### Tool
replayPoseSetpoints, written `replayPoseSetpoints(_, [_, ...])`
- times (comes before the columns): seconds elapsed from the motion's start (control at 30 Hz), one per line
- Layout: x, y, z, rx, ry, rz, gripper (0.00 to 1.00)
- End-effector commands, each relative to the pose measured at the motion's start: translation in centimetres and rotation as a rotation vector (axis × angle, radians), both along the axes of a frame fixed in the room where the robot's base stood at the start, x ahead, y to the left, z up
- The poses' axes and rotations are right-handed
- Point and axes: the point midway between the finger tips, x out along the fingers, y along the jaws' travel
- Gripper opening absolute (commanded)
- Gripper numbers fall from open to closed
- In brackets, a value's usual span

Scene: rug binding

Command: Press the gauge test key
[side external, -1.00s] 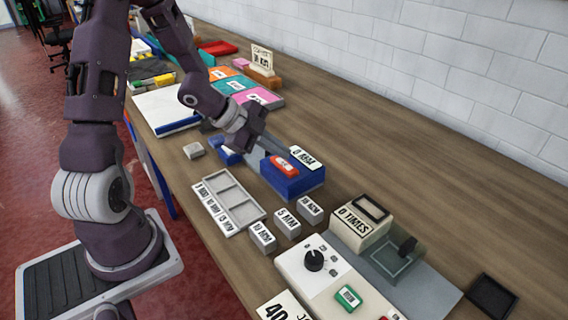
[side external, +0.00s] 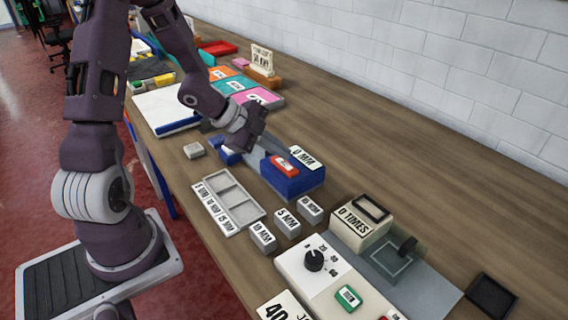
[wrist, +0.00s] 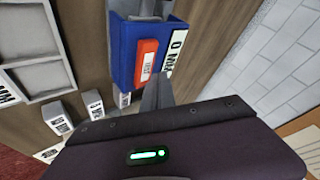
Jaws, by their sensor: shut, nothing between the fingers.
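The gauge is a blue block (side external: 290,184) with a grey bed, a white "0 MM" label (side external: 303,158) and a red key (side external: 285,165) on top. In the wrist view, the red key (wrist: 147,62) lies on the blue block (wrist: 124,50), beside the "0 MM" label (wrist: 176,48). My gripper (wrist: 157,92) is shut and empty, its fingertips close to the near end of the red key in that view. I cannot tell whether they touch it. In the side external view, my gripper is at the gauge's far-left end, with its fingertips hard to make out.
A grey tray with slots (side external: 222,190) and several small labelled blocks (side external: 287,222) lie in front of the gauge. A white panel with a black dial (side external: 314,260) and a "0 TIMES" box (side external: 360,222) stand nearer right. The table behind the gauge is clear.

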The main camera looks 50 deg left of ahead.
Motion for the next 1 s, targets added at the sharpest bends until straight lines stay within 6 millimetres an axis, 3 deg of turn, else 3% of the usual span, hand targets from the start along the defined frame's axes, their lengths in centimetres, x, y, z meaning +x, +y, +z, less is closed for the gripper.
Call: replayPoseSetpoints(1.0, [0.0, 0.0, -0.92, -0.001, 0.0, 0.001, 0.0])
